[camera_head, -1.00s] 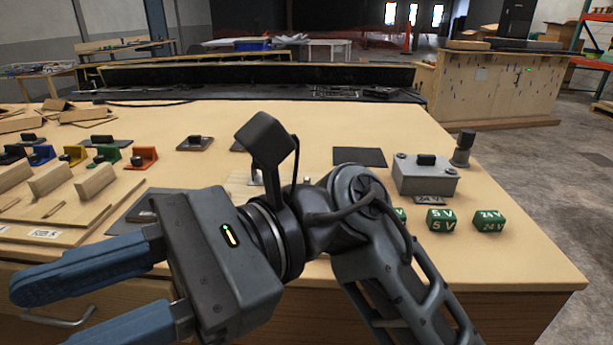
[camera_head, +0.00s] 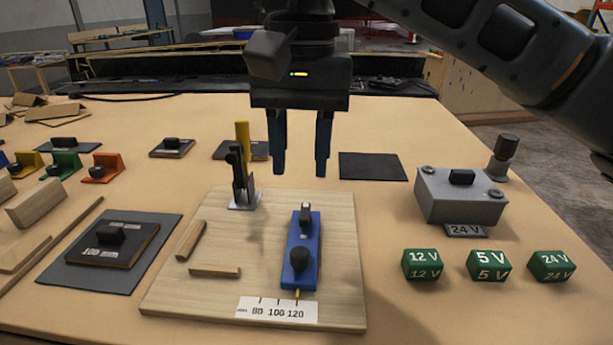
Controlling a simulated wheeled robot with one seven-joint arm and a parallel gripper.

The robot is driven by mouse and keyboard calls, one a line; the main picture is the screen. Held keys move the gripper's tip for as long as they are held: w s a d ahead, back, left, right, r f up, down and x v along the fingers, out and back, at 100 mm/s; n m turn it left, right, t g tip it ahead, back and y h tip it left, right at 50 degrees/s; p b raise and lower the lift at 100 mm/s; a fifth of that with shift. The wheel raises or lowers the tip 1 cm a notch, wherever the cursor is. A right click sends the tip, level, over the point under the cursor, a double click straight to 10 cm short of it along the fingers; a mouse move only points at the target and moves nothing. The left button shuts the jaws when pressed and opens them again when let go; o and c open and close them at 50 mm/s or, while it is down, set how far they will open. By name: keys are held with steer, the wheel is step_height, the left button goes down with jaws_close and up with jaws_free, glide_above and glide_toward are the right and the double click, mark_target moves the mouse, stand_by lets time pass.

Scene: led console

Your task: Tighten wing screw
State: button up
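A wooden board (camera_head: 330,307) lies on the table. On it is a blue slide block (camera_head: 295,276) with a dark round knob (camera_head: 298,258) near its front end. A small upright dark and grey piece (camera_head: 305,214) at its far end looks like the wing screw, but it is too small to be sure. The block's yellow tip points at the 120 end of a printed scale (camera_head: 276,310). My gripper (camera_head: 300,168) points down, open and empty, above the far end of the block, touching nothing.
A toggle clamp (camera_head: 241,180) with a yellow handle stands upright on the board, left of the block. A grey 24 V box (camera_head: 460,200) and green 12 V (camera_head: 422,265), 5 V (camera_head: 489,266) and 24 V (camera_head: 552,265) blocks stand right. A dark plate (camera_head: 373,167) lies flat behind.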

mark_target(305, 210)
steer(key=shift+w+d, duration=0.2)
steer(key=shift+w, duration=0.25)
steer(key=shift+w+f, duration=0.15)
steer(key=shift+f, duration=3.6)
steer(key=shift+c, duration=0.3)
jaws_close()
